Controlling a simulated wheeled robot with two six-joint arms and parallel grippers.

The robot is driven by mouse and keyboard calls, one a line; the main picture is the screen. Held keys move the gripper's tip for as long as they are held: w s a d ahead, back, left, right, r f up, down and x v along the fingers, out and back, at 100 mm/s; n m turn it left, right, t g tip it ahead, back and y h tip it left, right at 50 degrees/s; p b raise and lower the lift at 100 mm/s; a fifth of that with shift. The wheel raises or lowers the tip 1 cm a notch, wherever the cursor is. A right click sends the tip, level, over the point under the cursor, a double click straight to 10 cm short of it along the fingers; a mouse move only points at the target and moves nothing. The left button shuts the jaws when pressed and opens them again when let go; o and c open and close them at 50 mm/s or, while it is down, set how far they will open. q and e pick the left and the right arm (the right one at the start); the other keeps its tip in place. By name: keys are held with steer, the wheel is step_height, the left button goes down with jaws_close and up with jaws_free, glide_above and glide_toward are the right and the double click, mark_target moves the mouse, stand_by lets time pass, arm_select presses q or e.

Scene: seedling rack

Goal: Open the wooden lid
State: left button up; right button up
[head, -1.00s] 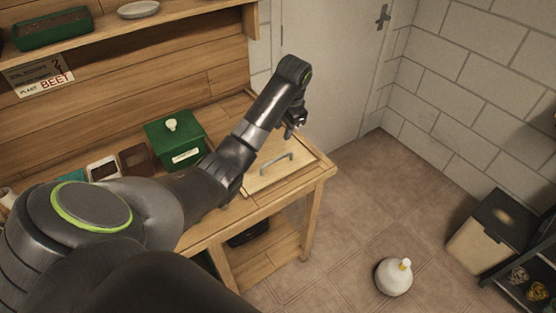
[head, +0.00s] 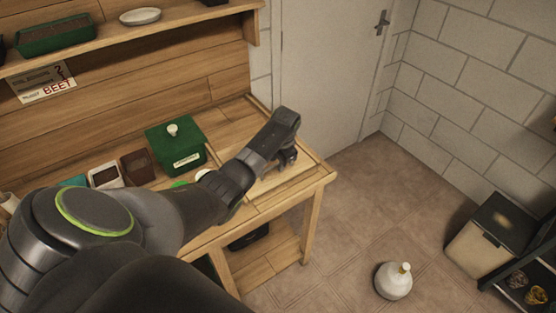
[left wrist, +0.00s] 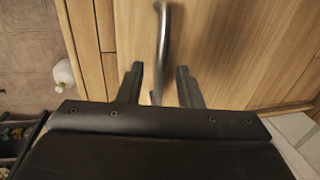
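The wooden lid (left wrist: 222,40) is a flat light-wood panel with a grey metal bar handle (left wrist: 163,40). In the head view the lid (head: 300,180) lies closed in the bench top at its right end, partly hidden by my left arm. My left gripper (left wrist: 160,85) is open, with one finger on each side of the handle's near end in the left wrist view. I cannot tell whether the fingers touch it. In the head view my left gripper (head: 287,160) is low over the lid and hides the handle. My right gripper is not in view.
A green box (head: 175,147) with a white knob stands on the bench left of the lid. A shelf (head: 200,10) runs above. A white round bottle (head: 393,281) stands on the floor, and a bin (head: 490,235) stands at the right. The floor between is clear.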

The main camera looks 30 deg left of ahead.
arm_select(q)
jaws_close()
stand_by(0.3)
